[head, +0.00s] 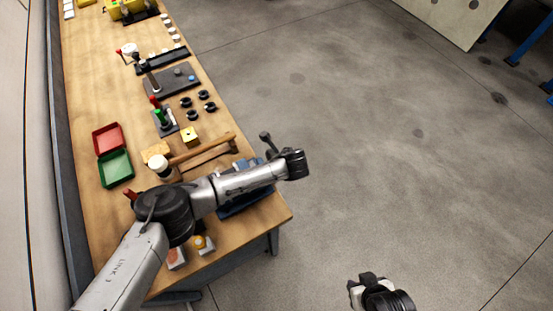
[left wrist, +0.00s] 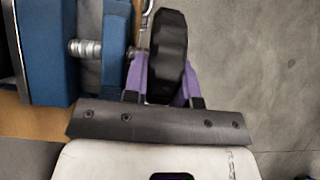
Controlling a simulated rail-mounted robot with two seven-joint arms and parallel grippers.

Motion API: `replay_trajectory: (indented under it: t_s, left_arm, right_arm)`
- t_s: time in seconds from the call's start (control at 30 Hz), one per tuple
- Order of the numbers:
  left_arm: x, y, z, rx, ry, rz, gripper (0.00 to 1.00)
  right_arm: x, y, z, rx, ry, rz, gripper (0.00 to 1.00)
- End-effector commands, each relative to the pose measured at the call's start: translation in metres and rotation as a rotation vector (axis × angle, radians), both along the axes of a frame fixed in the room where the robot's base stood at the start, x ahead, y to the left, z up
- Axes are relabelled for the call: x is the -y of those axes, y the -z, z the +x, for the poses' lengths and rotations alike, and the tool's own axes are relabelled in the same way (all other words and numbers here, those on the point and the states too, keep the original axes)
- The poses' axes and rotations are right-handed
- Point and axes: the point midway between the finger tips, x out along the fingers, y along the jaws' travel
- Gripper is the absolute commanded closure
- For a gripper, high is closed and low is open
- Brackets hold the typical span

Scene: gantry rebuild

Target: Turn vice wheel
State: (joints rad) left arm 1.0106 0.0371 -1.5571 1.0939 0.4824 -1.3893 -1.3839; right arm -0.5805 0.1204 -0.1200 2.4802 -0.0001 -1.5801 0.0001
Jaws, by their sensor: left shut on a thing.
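The blue vice (head: 238,206) is at the near right corner of the bench, largely hidden under my left arm in the head view. In the left wrist view its blue body (left wrist: 50,55) fills the left side, and a silver screw shaft (left wrist: 86,48) runs right toward the black wheel (left wrist: 168,50). My left gripper (left wrist: 162,80) has its purple fingers on both sides of the wheel and is shut on it. Its fingers are hidden in the head view. My right gripper (head: 372,290) hangs low over the floor, away from the bench, and its finger opening is unclear.
A wooden-handled tool (head: 205,150) lies just behind the vice. A red tray (head: 108,140) and a green tray (head: 115,168) are at the bench's left. Several black round parts and a dark plate (head: 170,80) lie farther back. The floor (head: 380,150) to the right is clear.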

Motion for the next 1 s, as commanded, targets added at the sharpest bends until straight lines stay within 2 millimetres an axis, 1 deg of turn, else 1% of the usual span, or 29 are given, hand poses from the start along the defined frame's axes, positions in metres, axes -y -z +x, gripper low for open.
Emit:
replay_trajectory:
  t_s: [0.2,0.6,0.63,0.73,1.0]
  left_arm:
    - [0.0011,-0.0002,-0.0007,0.036,0.0,0.02,0.98]
    - [0.0011,0.0003,-0.0007,0.04,0.0,0.022,0.98]
    - [0.001,0.0002,-0.0006,0.04,0.0,0.022,0.74]
    - [0.001,0.0003,-0.0006,0.04,0.0,0.022,0.64]
    - [0.0013,-0.0008,-0.0012,0.041,0.001,0.022,0.64]
  right_arm:
    - [0.0,-0.0036,0.0,0.0,0.0,0.0,0.64]
    - [0.0,-0.0035,0.0001,0.0,0.0,0.0,0.64]
    - [0.0,-0.0035,0.0001,0.0,0.0,0.0,0.64]
    - [0.0,-0.0035,0.0001,0.0,0.0,0.0,0.64]
    - [-0.0001,-0.0037,0.0002,0.0,0.0,0.0,0.64]
